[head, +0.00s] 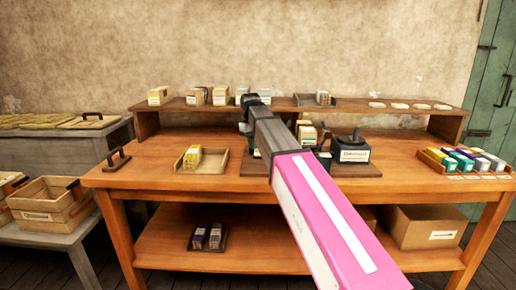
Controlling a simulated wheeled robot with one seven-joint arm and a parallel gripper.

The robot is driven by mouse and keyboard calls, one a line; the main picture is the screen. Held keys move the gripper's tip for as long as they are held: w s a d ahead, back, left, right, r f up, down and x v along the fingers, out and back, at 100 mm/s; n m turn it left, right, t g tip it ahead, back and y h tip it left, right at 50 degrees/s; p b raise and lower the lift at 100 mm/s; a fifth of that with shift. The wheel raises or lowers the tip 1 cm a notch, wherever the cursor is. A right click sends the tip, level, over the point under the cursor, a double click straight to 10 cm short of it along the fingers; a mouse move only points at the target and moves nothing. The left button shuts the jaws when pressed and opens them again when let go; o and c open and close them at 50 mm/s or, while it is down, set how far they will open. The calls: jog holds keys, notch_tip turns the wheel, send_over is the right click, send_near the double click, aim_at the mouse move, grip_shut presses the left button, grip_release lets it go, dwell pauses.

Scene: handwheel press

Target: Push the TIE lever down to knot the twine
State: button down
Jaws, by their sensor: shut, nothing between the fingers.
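My arm reaches from the lower right toward the middle of the table, and my gripper (245,128) is at its far end, small and dark, over the back of the worktop. It is shut and empty. A dark box with a white label (354,156) stands right of my arm, with a short black post on top. A slanted dark lever (325,139) shows just left of this box. I cannot read the label or tell which part is the TIE lever. My arm hides much of the wooden base (254,166) and what stands on it.
The wooden table (140,178) has a raised back shelf (185,105) with several small packs. A tray with yellow packs (212,167) lies left of my arm. Coloured boxes (466,159) stand at the right end.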

notch_tip(320, 180, up, 10)
jog(key=w, duration=0.1)
jog(key=shift+a+r, duration=0.15)
jog(key=shift+a, duration=0.15)
